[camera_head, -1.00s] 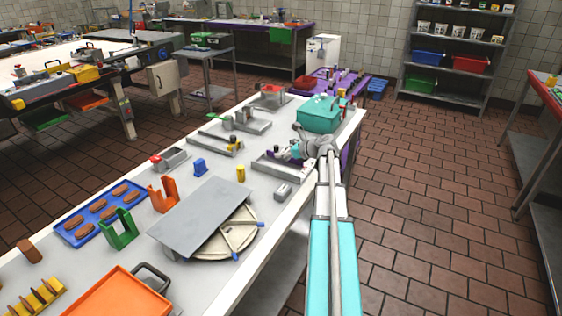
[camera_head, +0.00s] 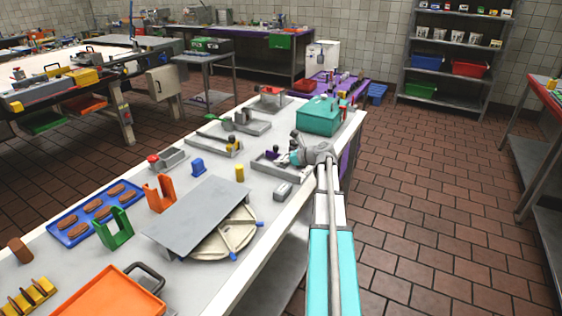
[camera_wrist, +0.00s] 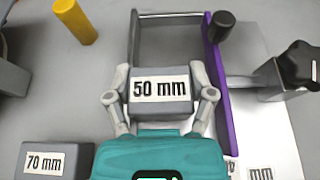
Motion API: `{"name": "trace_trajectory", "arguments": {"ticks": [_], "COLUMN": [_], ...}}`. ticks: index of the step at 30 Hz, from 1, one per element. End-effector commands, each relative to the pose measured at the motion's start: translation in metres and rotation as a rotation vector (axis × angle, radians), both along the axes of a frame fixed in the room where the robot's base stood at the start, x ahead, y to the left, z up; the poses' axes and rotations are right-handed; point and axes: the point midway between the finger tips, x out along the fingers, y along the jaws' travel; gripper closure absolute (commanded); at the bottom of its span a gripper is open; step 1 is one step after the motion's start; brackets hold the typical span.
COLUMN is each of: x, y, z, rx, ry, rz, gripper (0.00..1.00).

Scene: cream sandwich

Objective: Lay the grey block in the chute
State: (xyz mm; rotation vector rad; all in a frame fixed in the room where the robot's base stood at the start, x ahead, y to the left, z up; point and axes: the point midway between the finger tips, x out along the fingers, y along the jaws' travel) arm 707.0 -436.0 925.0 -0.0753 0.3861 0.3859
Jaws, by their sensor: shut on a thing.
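A grey block labelled "50 mm" (camera_wrist: 161,108) is held between the two fingers of my gripper (camera_wrist: 161,93) in the wrist view. The chute (camera_wrist: 166,20) is a grey channel with a purple side wall (camera_wrist: 216,105) on its right. The block is in line with the channel, over or in its near end; I cannot tell whether it touches the floor. In the head view, the chute (camera_head: 268,170) lies near the table's right edge, with my gripper (camera_head: 292,158) at it. The block is too small to make out there.
A grey block labelled "70 mm" (camera_wrist: 50,160) lies left of my gripper. A yellow cylinder (camera_wrist: 75,20) stands at upper left. A black knob (camera_wrist: 300,65) on a bracket is at right. A teal box (camera_head: 318,116) stands behind the chute.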

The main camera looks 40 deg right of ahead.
Motion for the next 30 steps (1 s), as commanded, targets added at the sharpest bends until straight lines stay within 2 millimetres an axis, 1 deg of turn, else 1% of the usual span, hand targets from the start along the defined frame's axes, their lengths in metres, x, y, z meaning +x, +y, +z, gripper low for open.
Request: {"name": "trace_trajectory", "arguments": {"ticks": [19,24,25,29,30], "x": [0.000,0.000,0.000,0.000,0.000], "y": [0.000,0.001,0.001,0.001,0.001], "z": [-0.012,-0.012,-0.012,-0.012,-0.012], "rx": [0.000,-0.001,-0.001,-0.001,-0.001], "ry": [0.000,0.000,0.001,0.001,0.001], "rz": [0.001,0.001,0.001,0.001,0.001], "gripper": [0.78,0.78,0.24,0.00,0.00]}}
